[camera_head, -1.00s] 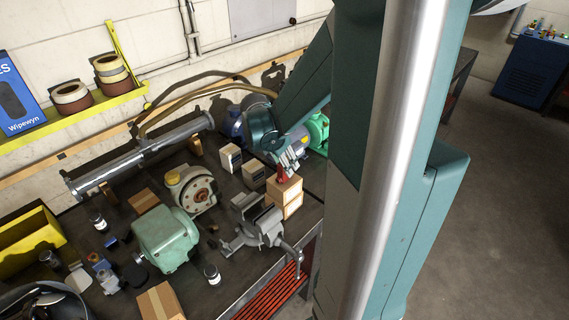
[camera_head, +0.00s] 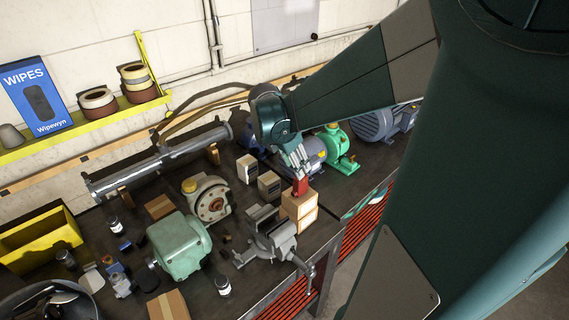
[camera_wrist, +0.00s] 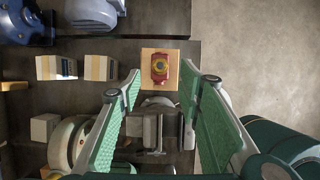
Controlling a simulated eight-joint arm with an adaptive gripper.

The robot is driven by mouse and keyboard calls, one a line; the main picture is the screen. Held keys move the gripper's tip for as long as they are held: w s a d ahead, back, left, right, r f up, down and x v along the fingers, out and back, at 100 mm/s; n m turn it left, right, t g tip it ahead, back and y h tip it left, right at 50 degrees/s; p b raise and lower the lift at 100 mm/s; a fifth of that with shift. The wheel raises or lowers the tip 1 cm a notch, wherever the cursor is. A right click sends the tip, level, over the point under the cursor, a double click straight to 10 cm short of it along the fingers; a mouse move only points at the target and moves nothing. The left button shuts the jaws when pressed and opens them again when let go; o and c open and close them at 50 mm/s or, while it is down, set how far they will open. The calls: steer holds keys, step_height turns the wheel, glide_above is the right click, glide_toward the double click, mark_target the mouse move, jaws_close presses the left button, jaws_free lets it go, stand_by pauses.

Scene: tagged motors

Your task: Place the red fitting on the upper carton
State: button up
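The red fitting (camera_head: 300,187) stands on top of the upper carton (camera_head: 305,207), which is stacked on a lower carton (camera_head: 304,224) near the bench's front edge. My gripper (camera_head: 299,171) is just above the fitting, pointing down. The green fingers of my gripper (camera_wrist: 160,72) are wide apart there, with clear gaps on both sides of the fitting. Fingertip height against the fitting is hard to tell.
A grey vise (camera_head: 275,240) stands close in front of the cartons. Two small boxes (camera_head: 269,185) (camera_head: 247,168) stand to the left. A green pump (camera_head: 338,147) and a grey motor (camera_head: 313,152) are behind. Open floor (camera_wrist: 260,50) lies beyond the bench edge.

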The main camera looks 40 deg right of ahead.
steer(key=shift+v, duration=1.95)
steer(key=s+a+r+m+t+y, duration=0.1)
steer(key=s+a+m+t, duration=0.1)
steer(key=a+m, duration=0.4)
steer(key=s+a+m+t+y, duration=0.2)
steer(key=a+m, duration=0.4)
steer(key=a, duration=0.8)
steer(key=s+a+r+m+t+y, duration=0.1)
steer(key=s+a+m+t, duration=0.2)
steer(key=a+m, duration=0.3)
steer(key=shift+s+a+r, duration=0.35)
steer(key=shift+s+a, duration=0.05)
steer(key=shift+a, duration=2.2)
